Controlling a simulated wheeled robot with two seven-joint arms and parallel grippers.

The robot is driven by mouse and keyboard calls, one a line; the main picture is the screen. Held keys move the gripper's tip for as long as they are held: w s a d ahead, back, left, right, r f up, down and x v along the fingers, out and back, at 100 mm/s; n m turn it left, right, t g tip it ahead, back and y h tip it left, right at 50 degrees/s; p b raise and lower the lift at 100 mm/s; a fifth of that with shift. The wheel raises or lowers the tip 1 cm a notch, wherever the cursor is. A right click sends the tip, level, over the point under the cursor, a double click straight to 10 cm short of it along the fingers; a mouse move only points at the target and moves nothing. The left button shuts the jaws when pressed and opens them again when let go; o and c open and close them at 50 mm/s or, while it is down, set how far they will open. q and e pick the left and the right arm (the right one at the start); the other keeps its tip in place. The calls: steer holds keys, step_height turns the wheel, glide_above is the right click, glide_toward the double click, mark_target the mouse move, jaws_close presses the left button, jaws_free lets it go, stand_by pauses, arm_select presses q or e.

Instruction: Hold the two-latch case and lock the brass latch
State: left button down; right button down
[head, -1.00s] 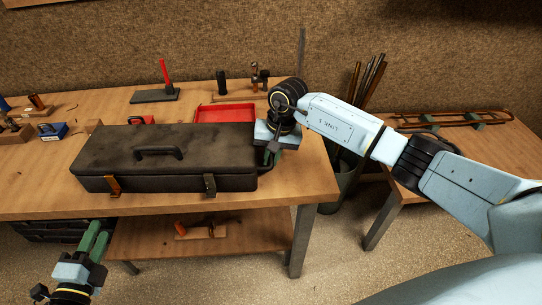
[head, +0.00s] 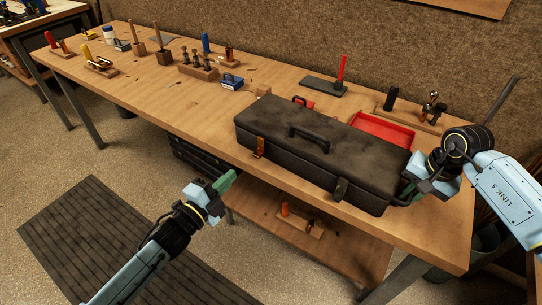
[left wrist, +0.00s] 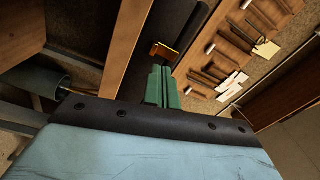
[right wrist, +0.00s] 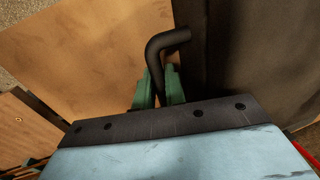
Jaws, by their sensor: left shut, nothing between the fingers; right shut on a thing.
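The black case (head: 290,160) lies closed along the bench's front edge. Its brass latch (head: 258,147) is on the left part of the front face and also shows in the left wrist view (left wrist: 163,50); I cannot tell whether it is locked. A darker latch (head: 340,189) is on the right part. My left gripper (head: 232,176) is shut and empty, in front of the case and below the brass latch, apart from it. My right gripper (right wrist: 159,88) is shut on the bent side handle (right wrist: 164,45) at the case's right end.
A red tray (head: 385,132) lies behind the case. A lower shelf (head: 335,250) is under the bench. The floor in front of the bench is open.

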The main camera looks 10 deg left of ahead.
arm_select(q)
steer(key=m+y, duration=0.1)
steer(key=m, duration=1)
steer(key=a+m+y, duration=0.1)
steer(key=m+y, duration=0.1)
steer(key=m, duration=1)
steer(key=a+m+y, duration=0.1)
steer(key=m+y, duration=0.1)
steer(key=m, duration=1)
steer(key=shift+w+a+f+t, duration=0.1)
steer(key=shift+w+f+t, duration=0.15)
steer(key=shift+w+t, duration=0.15)
